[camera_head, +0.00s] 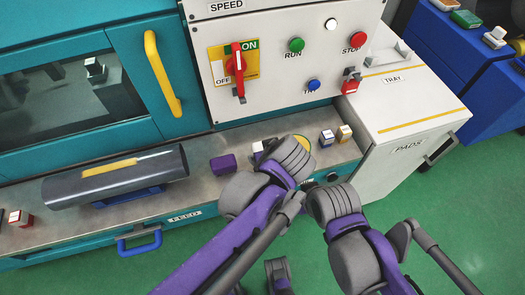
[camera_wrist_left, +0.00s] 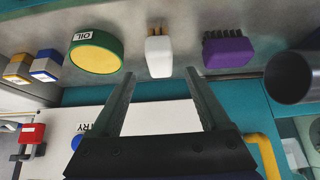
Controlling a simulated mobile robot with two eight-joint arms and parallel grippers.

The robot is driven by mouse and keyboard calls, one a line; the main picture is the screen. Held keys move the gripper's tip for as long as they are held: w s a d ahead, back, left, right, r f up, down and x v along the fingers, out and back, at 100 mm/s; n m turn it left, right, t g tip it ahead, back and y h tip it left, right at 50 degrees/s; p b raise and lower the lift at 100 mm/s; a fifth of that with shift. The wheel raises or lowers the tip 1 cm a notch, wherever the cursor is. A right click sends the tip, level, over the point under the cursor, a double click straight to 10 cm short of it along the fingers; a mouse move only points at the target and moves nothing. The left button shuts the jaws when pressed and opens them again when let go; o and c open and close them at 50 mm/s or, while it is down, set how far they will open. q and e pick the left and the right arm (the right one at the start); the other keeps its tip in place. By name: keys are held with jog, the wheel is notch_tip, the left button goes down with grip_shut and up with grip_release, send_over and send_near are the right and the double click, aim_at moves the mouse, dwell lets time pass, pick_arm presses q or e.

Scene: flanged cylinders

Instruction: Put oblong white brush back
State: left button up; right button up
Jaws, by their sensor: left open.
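The oblong white brush (camera_wrist_left: 158,56), with tan bristles at one end, lies on the grey shelf in the left wrist view. My left gripper (camera_wrist_left: 160,74) is open, its two dark fingers spread to either side of the brush's near end with nothing gripped. In the head view my left wrist (camera_head: 290,158) covers most of that spot, so the brush is largely hidden there. My right arm (camera_head: 338,205) shows beside it, but its gripper fingers are not visible.
A purple brush (camera_wrist_left: 228,52) and a green-yellow oil tin (camera_wrist_left: 96,52) flank the white brush. A blue block (camera_head: 327,138) and yellow block (camera_head: 344,133) stand farther right. A dark cylinder (camera_head: 120,178) lies left. The tray cabinet (camera_head: 415,100) is at right.

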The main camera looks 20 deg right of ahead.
pick_arm(q)
jog(key=v, duration=0.4)
jog(key=shift+s+r, duration=0.15)
jog(key=s+a+f, duration=0.3)
jog(key=a, duration=0.6)
jog(key=s+a+f+g, duration=0.1)
jog(key=s+a+f, duration=0.2)
jog(key=a, duration=0.7)
jog(key=s+a+f, duration=0.3)
jog(key=a, duration=0.7)
jog(key=shift+g, duration=0.4)
